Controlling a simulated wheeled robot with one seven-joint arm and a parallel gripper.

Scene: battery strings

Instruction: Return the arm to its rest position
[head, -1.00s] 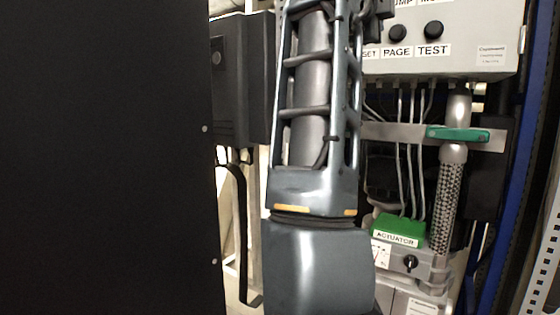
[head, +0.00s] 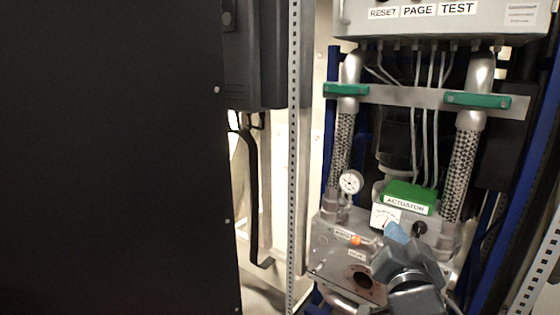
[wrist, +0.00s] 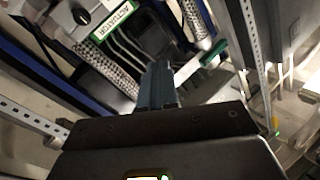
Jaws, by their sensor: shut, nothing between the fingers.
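In the wrist view my gripper (wrist: 159,72) is shut, its blue-grey fingers together with nothing between them. The fingers point toward the equipment rack, but I cannot tell how far off it is. In the head view part of my arm (head: 412,280) shows at the lower right, in front of the lower part of the actuator unit (head: 325,250). It hides part of that unit's front. The rest of my arm is out of the head view.
A green ACTUATOR label (head: 408,196) tops a small box. Two braided hoses (head: 461,172) rise to a grey control box (head: 440,26) with RESET, PAGE and TEST labels. A perforated post (head: 294,150) stands mid-picture. A large black panel (head: 110,160) fills the left.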

